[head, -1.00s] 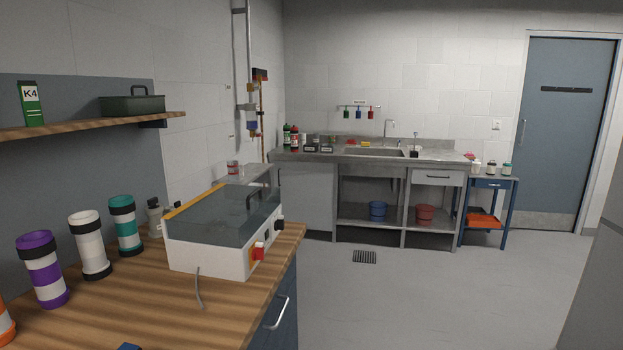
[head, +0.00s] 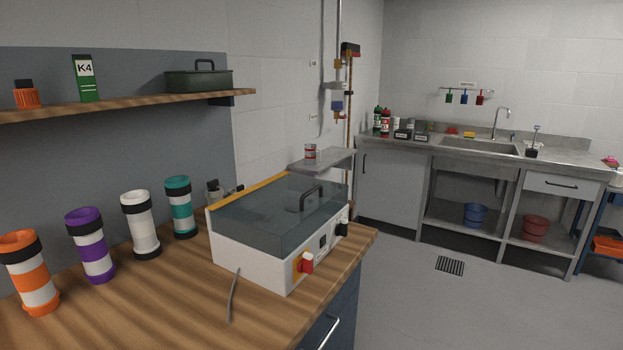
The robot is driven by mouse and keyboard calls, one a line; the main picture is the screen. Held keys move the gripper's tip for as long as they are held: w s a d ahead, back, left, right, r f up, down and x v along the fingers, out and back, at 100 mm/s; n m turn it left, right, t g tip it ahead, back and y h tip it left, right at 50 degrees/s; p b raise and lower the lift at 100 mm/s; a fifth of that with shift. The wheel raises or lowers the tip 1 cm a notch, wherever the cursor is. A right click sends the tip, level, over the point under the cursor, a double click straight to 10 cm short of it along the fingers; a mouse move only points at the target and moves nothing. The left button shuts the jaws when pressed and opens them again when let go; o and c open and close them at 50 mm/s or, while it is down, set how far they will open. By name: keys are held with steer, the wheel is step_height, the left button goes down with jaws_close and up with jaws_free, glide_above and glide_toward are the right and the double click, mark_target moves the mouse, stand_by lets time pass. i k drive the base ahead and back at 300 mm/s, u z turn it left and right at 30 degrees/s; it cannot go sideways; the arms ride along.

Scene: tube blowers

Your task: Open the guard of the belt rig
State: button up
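The belt rig (head: 250,262) is a white box on the wooden bench in the head view. Its see-through grey guard (head: 262,214) lies down over the top, with a yellow strip along the back edge. A dark handle (head: 311,197) stands on the guard near its right end. A red switch on a yellow plate (head: 305,263) and a black knob (head: 342,229) are on the front face. A grey cable runs from the rig onto the bench. My gripper is not in view.
The wooden bench (head: 183,300) has clear room in front of the rig. Orange, purple, white and teal banded tubes stand left of it, the teal one (head: 180,207) nearest. A shelf (head: 140,101) hangs above. Open floor (head: 400,305) lies right of the bench.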

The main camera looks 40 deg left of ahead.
mark_target(284, 182)
steer(key=u, duration=0.5)
steer(key=i, duration=0.7)
steer(key=u, duration=0.65)
